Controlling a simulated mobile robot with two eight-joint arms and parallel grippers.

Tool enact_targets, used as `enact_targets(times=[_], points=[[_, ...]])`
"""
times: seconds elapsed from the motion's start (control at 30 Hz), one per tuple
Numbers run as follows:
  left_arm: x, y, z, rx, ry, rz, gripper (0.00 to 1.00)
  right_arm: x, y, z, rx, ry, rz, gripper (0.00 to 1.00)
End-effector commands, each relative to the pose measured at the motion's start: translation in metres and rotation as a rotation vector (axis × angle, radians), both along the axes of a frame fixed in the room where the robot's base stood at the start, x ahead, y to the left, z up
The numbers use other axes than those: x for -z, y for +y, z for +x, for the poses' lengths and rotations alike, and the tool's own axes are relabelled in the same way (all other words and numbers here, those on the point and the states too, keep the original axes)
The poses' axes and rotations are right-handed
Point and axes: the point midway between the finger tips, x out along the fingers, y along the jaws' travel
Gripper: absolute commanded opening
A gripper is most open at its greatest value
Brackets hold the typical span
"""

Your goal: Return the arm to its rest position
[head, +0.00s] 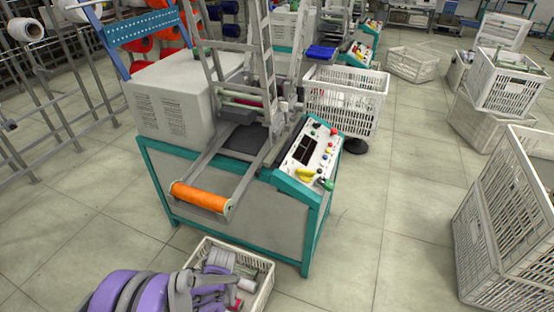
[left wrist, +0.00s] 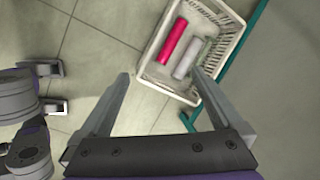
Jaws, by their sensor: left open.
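My left arm, purple and grey, comes into the head view at the bottom left, low beside the white crate (head: 262,270) in front of the winding machine. In the left wrist view my left gripper (left wrist: 160,76) has its two grey fingers spread wide with nothing between them. The same crate (left wrist: 228,50) shows beyond the fingertips, with a red spool (left wrist: 173,41) and a pale grey spool (left wrist: 187,57) lying inside. My right gripper cannot be made out in either view.
The teal-framed winding machine (head: 245,215) holds an orange bobbin (head: 200,197) at its front and a control panel (head: 310,152). White crates stand behind it (head: 345,98) and at the far right (head: 500,230). The tiled floor right of the machine is clear.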

Motion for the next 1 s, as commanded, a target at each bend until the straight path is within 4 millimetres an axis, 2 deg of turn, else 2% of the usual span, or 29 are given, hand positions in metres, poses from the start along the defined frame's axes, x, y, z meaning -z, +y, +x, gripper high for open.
enact_targets(times=[0.1, 0.2, 0.4, 0.5, 0.7, 1.0], points=[[-0.036, -0.002, -0.016, -0.148, -0.058, -0.062, 1.00, 0.014, 0.000, 0.001, 0.000, 0.005, 0.000, 0.96], [-0.064, -0.004, -0.033, -0.278, -0.104, -0.117, 1.00, 0.023, 0.000, 0.002, 0.000, 0.008, 0.000, 0.96], [-0.105, -0.008, -0.077, -0.542, -0.190, -0.233, 1.00, 0.040, 0.000, 0.004, 0.000, 0.014, 0.000, 0.96], [-0.119, -0.011, -0.103, -0.676, -0.226, -0.294, 1.00, 0.049, 0.000, 0.005, 0.000, 0.016, 0.000, 0.96], [-0.133, -0.016, -0.153, -0.931, -0.286, -0.411, 1.00, 0.063, 0.000, 0.007, 0.000, 0.020, 0.000, 0.96], [-0.129, -0.023, -0.205, -1.196, -0.333, -0.537, 1.00, 0.076, 0.000, 0.009, 0.000, 0.023, 0.000, 0.96]])
